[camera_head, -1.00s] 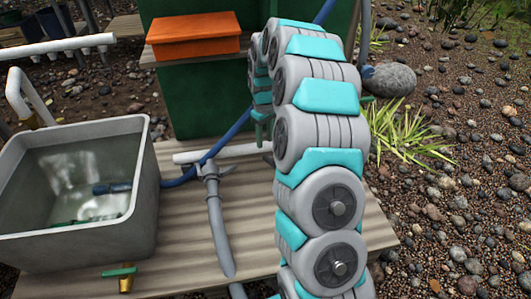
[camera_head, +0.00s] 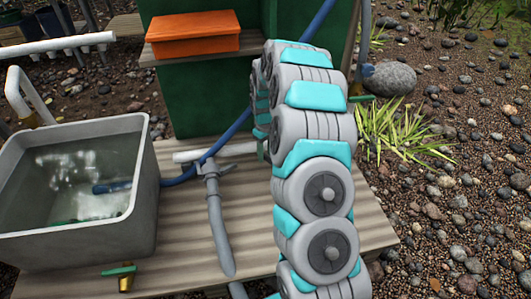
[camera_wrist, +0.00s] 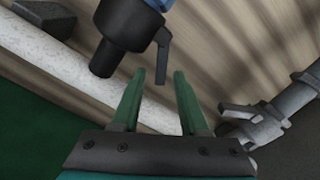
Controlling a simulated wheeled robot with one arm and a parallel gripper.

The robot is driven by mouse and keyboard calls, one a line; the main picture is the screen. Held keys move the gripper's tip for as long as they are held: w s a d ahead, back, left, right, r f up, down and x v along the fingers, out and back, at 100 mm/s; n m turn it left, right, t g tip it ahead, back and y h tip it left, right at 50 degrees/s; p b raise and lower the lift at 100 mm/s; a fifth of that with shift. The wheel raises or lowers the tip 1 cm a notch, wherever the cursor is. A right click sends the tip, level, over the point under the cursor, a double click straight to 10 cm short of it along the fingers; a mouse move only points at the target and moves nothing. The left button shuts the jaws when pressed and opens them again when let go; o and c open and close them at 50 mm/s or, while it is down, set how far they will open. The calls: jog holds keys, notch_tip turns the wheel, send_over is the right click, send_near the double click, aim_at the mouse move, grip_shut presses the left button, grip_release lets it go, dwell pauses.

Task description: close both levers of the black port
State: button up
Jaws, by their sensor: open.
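The black port (camera_wrist: 122,38) is a dark cylinder at the upper middle of the wrist view, with blue at its top edge. One dark lever (camera_wrist: 163,55) sticks out from its right side and points down the picture, apart from the body. A second lever cannot be made out. My gripper (camera_wrist: 160,74) is open, its two green fingers pointing toward the port. The lever's end appears between the fingertips; contact and depth cannot be told. In the head view my arm hides the gripper and the port.
A grey valve with a lever (camera_wrist: 238,112) lies right of my gripper; its grey pipe also shows in the head view (camera_head: 218,225). A white pipe (camera_wrist: 70,62) runs behind the fingers. A water-filled grey tub (camera_head: 150,205) stands left on the wooden deck (camera_head: 185,255). A blue hose (camera_head: 228,135) crosses the middle.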

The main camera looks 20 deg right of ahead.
jog(key=shift+c, duration=0.3)
grip_shut()
jog(key=d+m, duration=0.1)
jog(key=m, duration=0.1)
jog(key=d+m, duration=0.1)
jog(key=m, duration=0.2)
jog(key=shift+w+d, duration=0.1)
dwell(0.4)
jog(key=shift+o, duration=0.3)
grip_release()
